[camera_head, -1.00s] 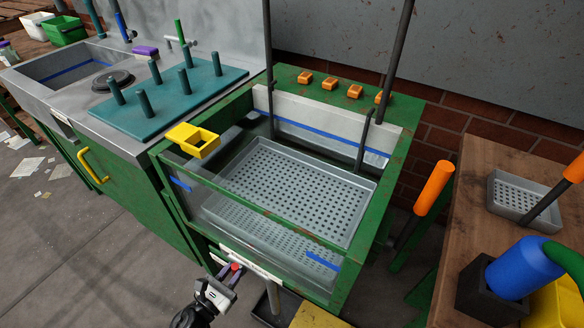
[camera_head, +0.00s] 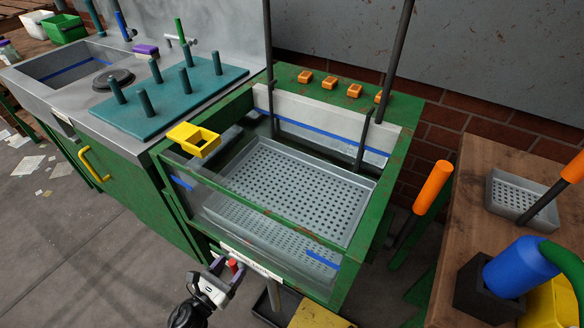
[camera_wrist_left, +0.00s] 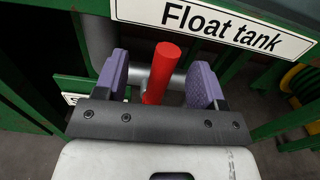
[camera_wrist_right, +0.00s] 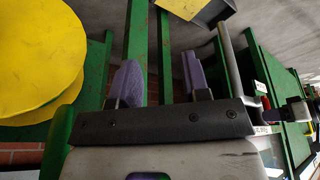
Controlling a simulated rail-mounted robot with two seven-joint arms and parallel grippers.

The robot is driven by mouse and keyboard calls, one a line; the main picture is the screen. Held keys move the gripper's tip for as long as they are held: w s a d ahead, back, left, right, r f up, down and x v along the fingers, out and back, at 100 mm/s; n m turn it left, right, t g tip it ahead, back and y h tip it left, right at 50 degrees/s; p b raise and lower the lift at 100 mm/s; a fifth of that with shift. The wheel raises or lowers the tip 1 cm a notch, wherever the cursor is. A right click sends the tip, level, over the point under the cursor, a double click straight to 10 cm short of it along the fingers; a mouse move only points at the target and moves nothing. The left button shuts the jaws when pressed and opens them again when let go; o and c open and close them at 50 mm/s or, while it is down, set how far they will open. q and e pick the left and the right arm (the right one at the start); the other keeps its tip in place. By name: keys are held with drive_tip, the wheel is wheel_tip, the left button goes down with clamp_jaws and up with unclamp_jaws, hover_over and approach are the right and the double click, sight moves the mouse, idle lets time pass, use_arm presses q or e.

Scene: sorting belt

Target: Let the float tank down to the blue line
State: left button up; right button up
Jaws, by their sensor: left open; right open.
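The float tank (camera_head: 200,206) is a clear-walled tank in a green frame, with a perforated grey tray (camera_head: 300,190) inside. A blue line (camera_head: 330,137) runs along its back wall, and short blue marks show on the left and front walls. I cannot clearly tell the water level. Below the front is a red valve handle (camera_head: 233,265) on a grey pipe, under the "Float tank" label (camera_wrist_left: 225,22). My left gripper (camera_wrist_left: 160,84) is open, with the red handle (camera_wrist_left: 162,72) between its fingers. My right gripper (camera_wrist_right: 160,82) is open and empty, out of the head view.
A teal peg board (camera_head: 170,95) and sink stand left. A wooden bench (camera_head: 480,185) with a blue bottle (camera_head: 522,268) stands right. A dark tray (camera_head: 270,305) lies below the tank's pipe.

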use_arm(q)
drive_tip(key=v, duration=0.8)
idle(0.5)
idle(0.4)
